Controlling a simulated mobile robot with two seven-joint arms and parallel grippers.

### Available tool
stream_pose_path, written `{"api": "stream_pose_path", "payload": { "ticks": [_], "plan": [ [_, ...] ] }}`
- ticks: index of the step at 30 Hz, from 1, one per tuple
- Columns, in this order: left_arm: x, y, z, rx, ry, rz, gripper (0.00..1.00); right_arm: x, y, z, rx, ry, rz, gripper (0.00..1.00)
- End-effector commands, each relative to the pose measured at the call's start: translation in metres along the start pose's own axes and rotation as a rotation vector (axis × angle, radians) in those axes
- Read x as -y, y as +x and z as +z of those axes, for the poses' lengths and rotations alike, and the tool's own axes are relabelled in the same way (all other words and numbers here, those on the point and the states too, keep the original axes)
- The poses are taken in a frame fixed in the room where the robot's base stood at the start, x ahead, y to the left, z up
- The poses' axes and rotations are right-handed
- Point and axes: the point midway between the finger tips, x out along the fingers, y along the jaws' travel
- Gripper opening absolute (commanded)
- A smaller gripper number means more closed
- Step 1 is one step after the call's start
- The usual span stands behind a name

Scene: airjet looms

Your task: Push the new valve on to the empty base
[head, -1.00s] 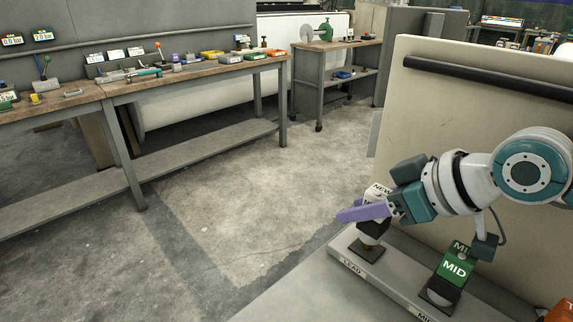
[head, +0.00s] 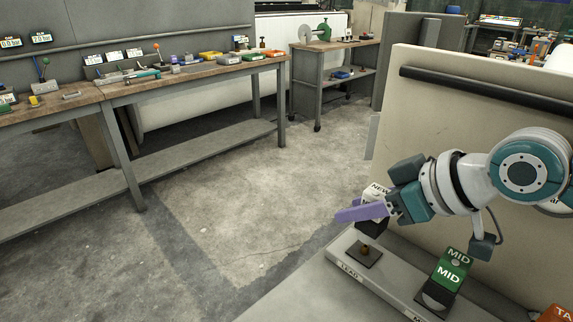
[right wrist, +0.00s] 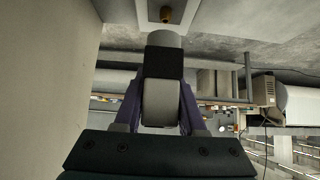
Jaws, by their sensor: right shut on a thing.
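The new valve (head: 375,191), a block with a white NEW label over a dark body, is held in my right gripper (head: 362,212). The purple fingers are shut on it and cover part of it. The empty base (head: 362,257) is a dark square plate with a brass stub, at the LEAD end of the grey rail. The valve is above and slightly behind the stub, apart from it. In the right wrist view the valve (right wrist: 163,62) points its round grey end towards the stub (right wrist: 166,14), with a gap showing. My left gripper is not in view.
A green MID valve (head: 450,270) stands on the rail (head: 395,287) to the right, close below my right arm. An orange block (head: 556,314) is at the lower right corner. A pale panel (head: 480,130) rises behind the rail. A workbench (head: 190,75) stands far left.

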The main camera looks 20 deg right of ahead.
Motion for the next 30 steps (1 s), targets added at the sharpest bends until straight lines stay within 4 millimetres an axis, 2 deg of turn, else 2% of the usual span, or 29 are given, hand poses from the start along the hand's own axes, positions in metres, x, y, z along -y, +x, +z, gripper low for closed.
{"api": "stream_pose_path", "payload": {
  "ticks": [22, 23, 30],
  "plan": [
    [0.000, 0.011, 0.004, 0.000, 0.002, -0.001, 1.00, 0.000, 0.010, 0.010, -0.002, 0.000, 0.000, 0.00],
    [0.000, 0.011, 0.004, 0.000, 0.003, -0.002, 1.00, 0.000, 0.010, 0.010, -0.002, 0.000, 0.000, 0.41],
    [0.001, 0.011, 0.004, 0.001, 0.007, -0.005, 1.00, 0.000, 0.010, 0.011, 0.001, -0.001, 0.000, 0.68]
  ]
}}
